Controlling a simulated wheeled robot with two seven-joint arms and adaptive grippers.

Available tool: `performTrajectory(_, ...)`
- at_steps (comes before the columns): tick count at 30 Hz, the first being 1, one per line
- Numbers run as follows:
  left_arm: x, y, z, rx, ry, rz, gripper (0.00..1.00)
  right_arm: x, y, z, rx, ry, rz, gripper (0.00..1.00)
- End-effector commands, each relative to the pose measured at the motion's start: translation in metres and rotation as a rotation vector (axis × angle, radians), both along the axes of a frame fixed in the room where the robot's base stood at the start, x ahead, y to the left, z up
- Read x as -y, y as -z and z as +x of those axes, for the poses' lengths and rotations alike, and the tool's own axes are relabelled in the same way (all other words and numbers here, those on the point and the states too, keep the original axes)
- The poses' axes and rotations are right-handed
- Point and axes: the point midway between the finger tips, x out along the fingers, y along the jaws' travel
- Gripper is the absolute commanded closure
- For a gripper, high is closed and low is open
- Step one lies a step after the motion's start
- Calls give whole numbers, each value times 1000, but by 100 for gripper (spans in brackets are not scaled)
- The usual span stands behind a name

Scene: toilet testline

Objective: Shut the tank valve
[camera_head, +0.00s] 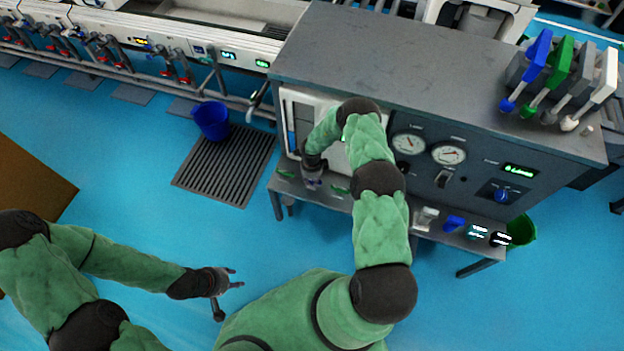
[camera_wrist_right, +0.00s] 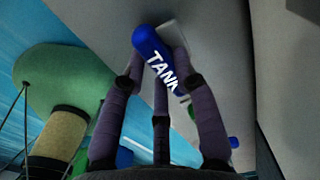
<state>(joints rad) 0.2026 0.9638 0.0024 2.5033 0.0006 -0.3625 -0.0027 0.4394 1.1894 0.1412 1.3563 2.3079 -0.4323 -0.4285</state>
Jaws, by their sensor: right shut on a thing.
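The tank valve's blue handle (camera_wrist_right: 152,48), with white letters reading TANK, lies between the fingers of my right gripper (camera_wrist_right: 160,72) in the right wrist view. The fingers are closed around it, and part of the lettering is covered. In the head view my right gripper (camera_head: 312,182) is at the front left of the grey test bench, by its shelf, and hides the handle. My left gripper (camera_head: 231,287) is low over the blue floor, away from the bench, with its fingers spread and nothing between them.
The grey bench (camera_head: 430,62) carries gauges, a blue knob (camera_head: 502,195) and several coloured levers. Green handles (camera_head: 287,173) sit on the shelf near my right gripper. A blue bucket (camera_head: 211,119) stands by a floor grate (camera_head: 222,168). The floor before the bench is clear.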

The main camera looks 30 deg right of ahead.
Motion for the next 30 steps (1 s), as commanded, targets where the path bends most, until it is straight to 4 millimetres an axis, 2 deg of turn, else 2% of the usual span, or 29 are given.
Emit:
performTrajectory(19,0,-1,0,0,0,0,60,0,0,0,-1,61,-1,100)
performTrajectory(20,0,-1,0,0,0,0,60,0,0,0,-1,61,-1,67)
performTrajectory(22,0,-1,0,0,0,0,60,0,0,0,0,61,0,47)
performTrajectory(30,0,-1,0,0,0,0,60,0,0,0,0,59,0,46)
